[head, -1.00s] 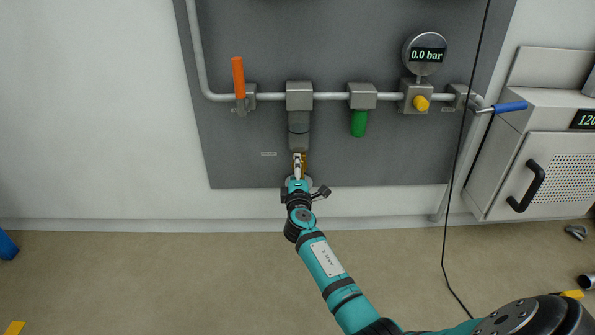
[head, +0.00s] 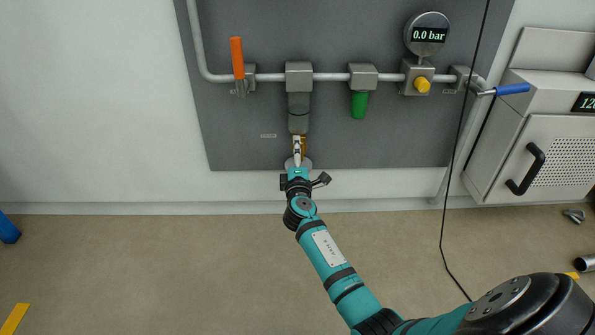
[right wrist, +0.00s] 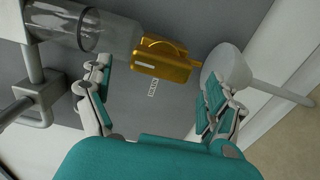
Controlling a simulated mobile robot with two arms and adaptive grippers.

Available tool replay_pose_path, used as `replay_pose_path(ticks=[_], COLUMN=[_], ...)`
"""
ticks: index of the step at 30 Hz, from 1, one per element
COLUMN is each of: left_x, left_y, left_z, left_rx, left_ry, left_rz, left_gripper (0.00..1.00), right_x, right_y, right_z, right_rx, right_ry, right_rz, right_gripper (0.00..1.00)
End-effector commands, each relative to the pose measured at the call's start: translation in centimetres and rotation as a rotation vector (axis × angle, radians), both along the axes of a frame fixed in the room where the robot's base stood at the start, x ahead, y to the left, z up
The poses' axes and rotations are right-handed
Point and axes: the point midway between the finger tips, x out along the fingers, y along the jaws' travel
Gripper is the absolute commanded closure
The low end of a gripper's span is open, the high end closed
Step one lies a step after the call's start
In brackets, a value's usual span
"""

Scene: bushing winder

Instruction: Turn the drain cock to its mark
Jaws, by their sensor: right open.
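The brass drain cock (right wrist: 165,60) hangs under the clear bowl (right wrist: 85,28) of the filter unit. It has a block-shaped body with a raised loop-like handle. In the head view the cock (head: 304,146) is mostly hidden behind my right gripper (head: 297,150). In the right wrist view my right gripper (right wrist: 157,82) is open. Its fingertips are spread, one towards the bowl side and one towards the pale funnel, with the cock beyond them. I see no clear contact. My left gripper is not in view.
A pale funnel (right wrist: 228,68) sits just below the cock. The grey panel (head: 235,115) also carries an orange lever (head: 237,57), a green part (head: 359,104), a yellow knob (head: 422,84) and a gauge (head: 428,34) reading 0.0 bar. A black cable (head: 457,160) hangs to the right.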

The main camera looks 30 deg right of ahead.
Motion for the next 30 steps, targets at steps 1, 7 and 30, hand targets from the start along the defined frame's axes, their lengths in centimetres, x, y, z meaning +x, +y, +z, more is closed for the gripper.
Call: replay_pose_path(ticks=[1,7,30], left_x=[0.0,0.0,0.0], left_y=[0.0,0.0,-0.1], left_z=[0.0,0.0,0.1], left_rx=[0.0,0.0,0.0], left_ry=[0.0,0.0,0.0], left_rz=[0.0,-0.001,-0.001], left_gripper=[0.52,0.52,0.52], right_x=[-1.0,-4.8,-8.5], right_y=[0.7,3.0,5.3], right_z=[-0.2,-0.2,-0.1], right_rx=[0.003,0.003,0.0], right_ry=[0.002,0.003,0.002], right_rz=[0.001,0.001,0.0], right_gripper=[0.1,0.1,0.1])
